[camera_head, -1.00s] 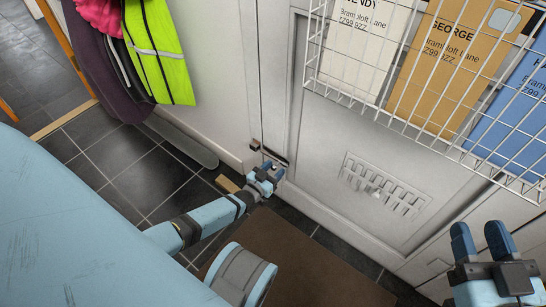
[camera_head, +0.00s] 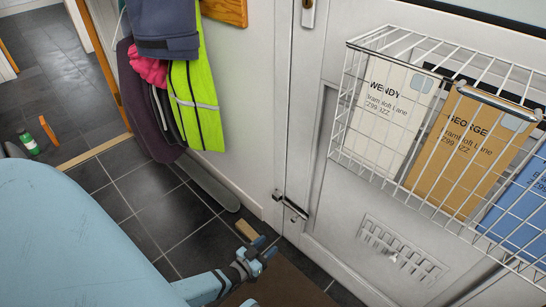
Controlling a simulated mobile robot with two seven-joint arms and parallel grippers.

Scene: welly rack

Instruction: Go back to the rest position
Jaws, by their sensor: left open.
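My left gripper (camera_head: 266,252) is open and empty at the lower middle of the head view. It shows below and left of the metal bolt (camera_head: 290,206) at the low edge of the white door (camera_head: 334,222), apart from it. Its arm comes in from the lower left. My right gripper is out of view.
A wire basket (camera_head: 349,46) with several addressed parcels, among them a white one (camera_head: 385,120) and a brown one (camera_head: 468,150), hangs on the door. Coats (camera_head: 195,105) hang on the left wall. A wooden wedge (camera_head: 247,230) lies near the left gripper. A green bottle (camera_head: 29,143) stands far left.

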